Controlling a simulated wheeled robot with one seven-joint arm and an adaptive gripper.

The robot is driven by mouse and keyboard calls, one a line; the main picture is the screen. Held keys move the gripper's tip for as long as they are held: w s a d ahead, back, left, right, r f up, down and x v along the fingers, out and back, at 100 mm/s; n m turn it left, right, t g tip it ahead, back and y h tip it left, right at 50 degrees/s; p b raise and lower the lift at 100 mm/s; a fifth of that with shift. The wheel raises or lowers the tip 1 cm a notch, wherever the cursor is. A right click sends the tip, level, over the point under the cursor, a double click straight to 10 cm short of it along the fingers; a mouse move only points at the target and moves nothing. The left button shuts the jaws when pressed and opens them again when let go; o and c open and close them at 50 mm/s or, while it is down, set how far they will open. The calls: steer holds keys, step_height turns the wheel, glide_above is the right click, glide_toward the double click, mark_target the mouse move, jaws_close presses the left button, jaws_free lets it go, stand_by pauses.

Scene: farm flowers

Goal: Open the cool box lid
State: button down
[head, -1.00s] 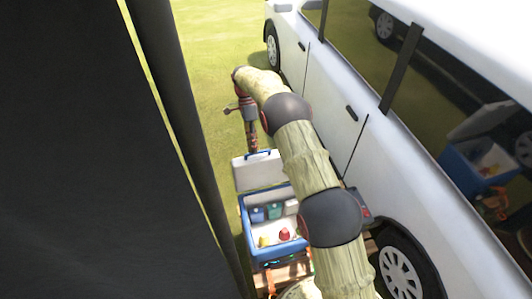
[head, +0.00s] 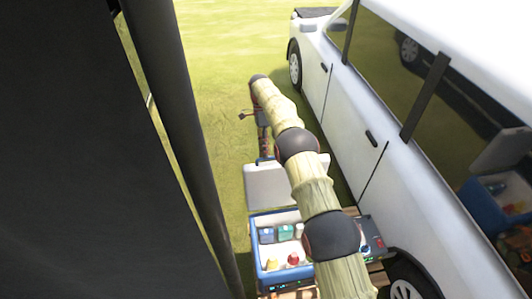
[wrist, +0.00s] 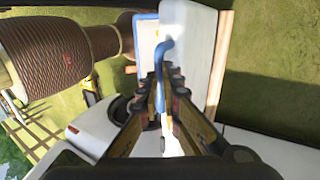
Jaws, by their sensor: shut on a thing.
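The cool box (head: 262,279) is blue with a white inside and stands beside the white car in the head view. Its pale lid (head: 262,187) is raised at the far side, and the inside shows. My gripper (head: 264,155) is at the lid's upper edge, partly hidden by my arm. In the wrist view, my gripper (wrist: 166,78) is shut on the lid's blue handle (wrist: 165,46). The white lid (wrist: 198,50) shows just beyond the fingers there. My arm covers the right part of the box and lid.
Several cans and bottles, among them a red-topped one (head: 293,258), are inside the box. The white car (head: 345,140) stands close on the right. A dark panel with a pole (head: 175,130) fills the left. Open grass (head: 225,60) lies beyond the lid.

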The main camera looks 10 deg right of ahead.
mark_target(266, 166)
steer(key=x, duration=0.3)
steer(key=shift+w+f, duration=0.15)
steer(key=shift+w, duration=0.1)
steer(key=c, duration=1.7)
jaws_free()
steer(key=shift+w, duration=0.15)
steer(key=shift+c, duration=0.2)
steer(key=shift+o, duration=0.4)
steer(key=shift+w+r, duration=0.1)
steer(key=shift+r, duration=0.4)
steer(key=shift+c, duration=1.1)
step_height(266, 166, up, 10)
steer(key=shift+w, duration=0.1)
